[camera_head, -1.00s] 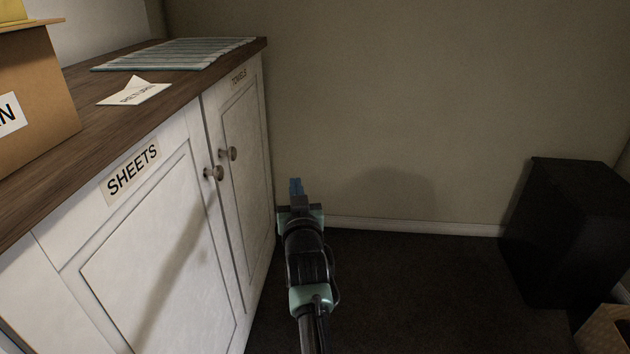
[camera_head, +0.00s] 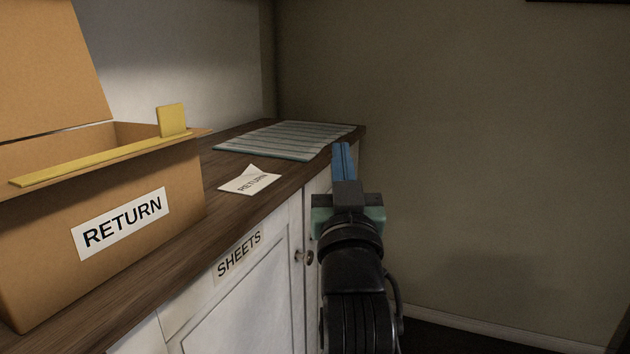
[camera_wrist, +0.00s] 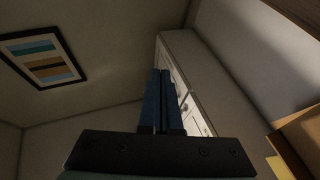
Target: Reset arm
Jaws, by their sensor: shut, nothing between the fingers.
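My gripper (camera_head: 343,160) is raised in front of the cabinet's right end in the head view, its blue fingers pointing up and away. The fingers are together with nothing between them. They also show in the wrist view (camera_wrist: 160,100), pressed side by side. The fingertips appear near the corner of the countertop in the picture, but I cannot tell whether they are apart from it in depth.
A cardboard RETURN box (camera_head: 60,245) with a yellow T-shaped piece (camera_head: 100,160) across its rim stands on the wooden countertop (camera_head: 150,285). White cabinet doors (camera_head: 255,315) are below. A framed picture (camera_wrist: 43,58) hangs on a wall.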

